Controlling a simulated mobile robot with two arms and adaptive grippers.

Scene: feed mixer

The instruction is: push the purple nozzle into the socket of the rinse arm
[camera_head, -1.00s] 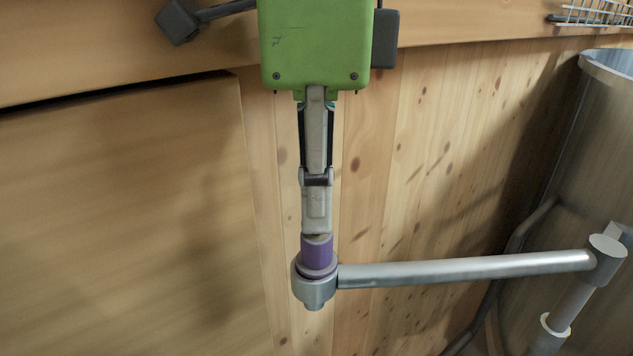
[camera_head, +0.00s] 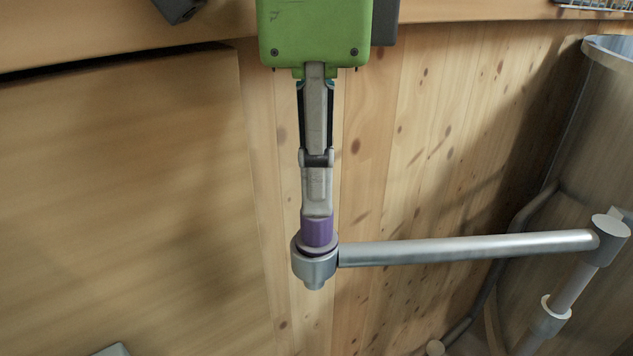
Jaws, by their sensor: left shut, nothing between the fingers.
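The purple nozzle (camera_head: 317,231) stands upright in the round grey socket (camera_head: 315,268) at the left end of the metal rinse arm (camera_head: 460,248). Its lower end is hidden by the socket; its upper part shows above the rim. My left gripper (camera_head: 317,208), with a green body, points down from the top of the view. Its fingers are shut with nothing between them. The fingertips are at the top of the nozzle and appear to touch it. My right gripper is not in view.
The rinse arm runs right to a grey joint (camera_head: 609,238) on a pipe. A large metal tank (camera_head: 585,130) stands at the right. A wooden panel (camera_head: 120,200) fills the left, and a plank wall (camera_head: 430,150) lies behind. Open space surrounds the socket's left side.

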